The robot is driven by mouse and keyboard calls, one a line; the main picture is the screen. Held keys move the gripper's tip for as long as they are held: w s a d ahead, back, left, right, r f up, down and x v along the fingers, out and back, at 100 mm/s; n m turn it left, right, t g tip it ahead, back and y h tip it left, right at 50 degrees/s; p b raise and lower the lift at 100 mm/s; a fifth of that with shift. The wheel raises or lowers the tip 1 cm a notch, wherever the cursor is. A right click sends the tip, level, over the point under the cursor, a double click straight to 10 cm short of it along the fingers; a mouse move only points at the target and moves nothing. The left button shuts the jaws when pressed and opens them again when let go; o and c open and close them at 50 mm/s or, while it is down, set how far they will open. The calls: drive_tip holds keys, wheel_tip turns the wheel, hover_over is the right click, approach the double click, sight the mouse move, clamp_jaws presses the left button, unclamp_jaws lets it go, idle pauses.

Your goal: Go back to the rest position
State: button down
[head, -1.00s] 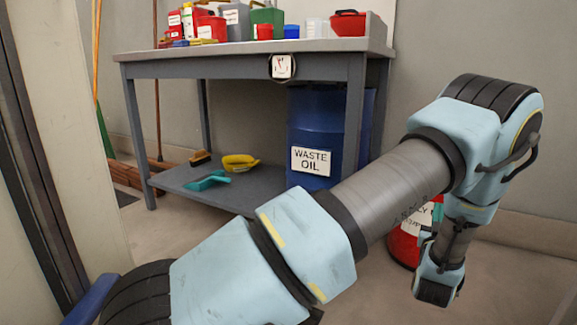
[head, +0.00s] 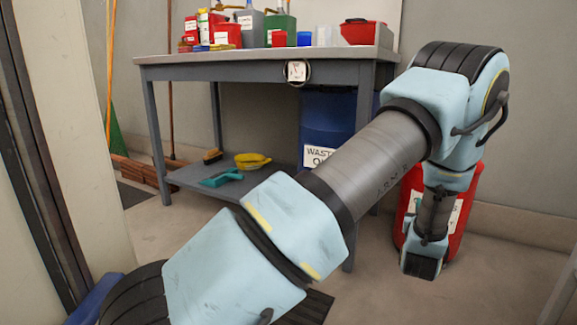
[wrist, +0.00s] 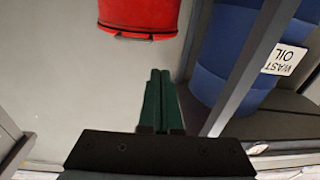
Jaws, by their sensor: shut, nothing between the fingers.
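My gripper (wrist: 159,100) shows in the wrist view as two dark green fingers pressed together, with nothing between them. In the wrist view it points toward a red container (wrist: 138,16) at the top, apart from it, with grey floor between. In the head view my arm reaches across from the lower left to the right and bends down at its far end. The fingers cannot be made out in the head view. The red container (head: 468,218) with a white label stands on the floor behind my arm's end, partly hidden by it.
A grey workbench (head: 258,73) holds several red, green and grey containers. A blue waste oil drum (head: 328,112) stands beneath it. A teal brush (head: 221,178) and a yellow scoop (head: 252,160) lie on its lower shelf (head: 195,180). Floor at the right is clear.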

drive_tip(key=w+a+r+n+g+y+p, duration=0.1)
drive_tip(key=w+a+r+g+y+p, duration=0.2)
drive_tip(key=a, duration=0.8)
drive_tip(key=a+r+n+g+y+p, duration=0.15)
drive_tip(key=a+r+g+p, duration=0.3)
drive_tip(key=a, duration=0.65)
drive_tip(key=s+a+r+n+g+y+p, duration=0.1)
drive_tip(key=s+a+r+g+y+p, duration=0.2)
drive_tip(key=s+a, duration=0.75)
drive_tip(key=s+a+r+g+p, duration=0.3)
drive_tip(key=s+a+r+g, duration=0.25)
drive_tip(key=s+a, duration=0.5)
wheel_tip(320, 180, up, 37)
drive_tip(key=w+p, duration=0.1)
drive_tip(key=p, duration=3.5)
drive_tip(key=shift+t+p, duration=0.35)
drive_tip(key=shift+t, duration=0.05)
drive_tip(key=shift+d, duration=0.1)
